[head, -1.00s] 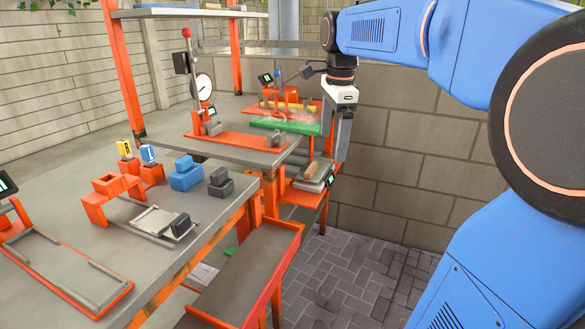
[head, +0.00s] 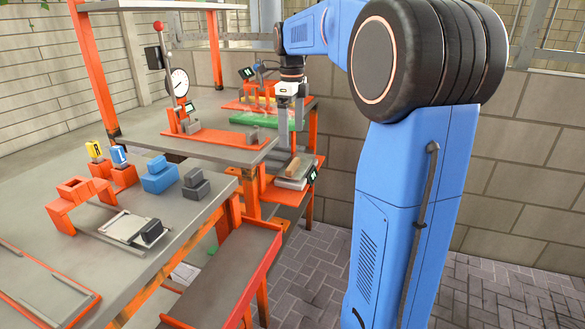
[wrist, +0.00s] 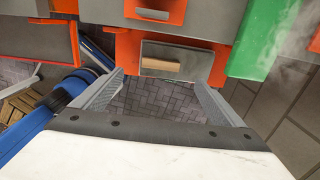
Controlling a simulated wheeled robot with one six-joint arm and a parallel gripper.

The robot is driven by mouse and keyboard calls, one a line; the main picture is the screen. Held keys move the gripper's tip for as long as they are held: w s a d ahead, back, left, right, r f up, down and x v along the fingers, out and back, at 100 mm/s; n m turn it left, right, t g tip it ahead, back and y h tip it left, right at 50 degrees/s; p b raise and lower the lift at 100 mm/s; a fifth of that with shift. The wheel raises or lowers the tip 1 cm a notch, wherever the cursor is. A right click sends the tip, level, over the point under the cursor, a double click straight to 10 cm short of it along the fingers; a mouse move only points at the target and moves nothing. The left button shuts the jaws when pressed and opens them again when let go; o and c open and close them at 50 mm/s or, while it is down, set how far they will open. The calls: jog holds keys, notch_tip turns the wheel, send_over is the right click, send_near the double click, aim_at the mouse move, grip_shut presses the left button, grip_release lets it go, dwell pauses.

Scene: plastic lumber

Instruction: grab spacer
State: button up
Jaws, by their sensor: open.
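A tan block (head: 293,167) lies on a grey plate (head: 291,183) on the low orange shelf at the end of the bench. The block also shows in the wrist view (wrist: 150,64), lying lengthwise across the plate. I cannot tell for sure whether this block is the spacer. My gripper (head: 290,125) is open and points down above and beside that shelf.
A green slab (head: 250,118) lies on the bench left of my gripper. The orange dial-gauge stand (head: 210,142) is farther left. Blue blocks (head: 160,177) and grey blocks (head: 195,186) stand on the near table. A sloping orange-edged tray (head: 225,275) is below. Paved floor is clear at right.

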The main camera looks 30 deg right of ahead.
aim_at(293, 164)
jog(key=shift+d+f, duration=0.2)
jog(key=shift+f, duration=5)
jog(key=c, duration=1.1)
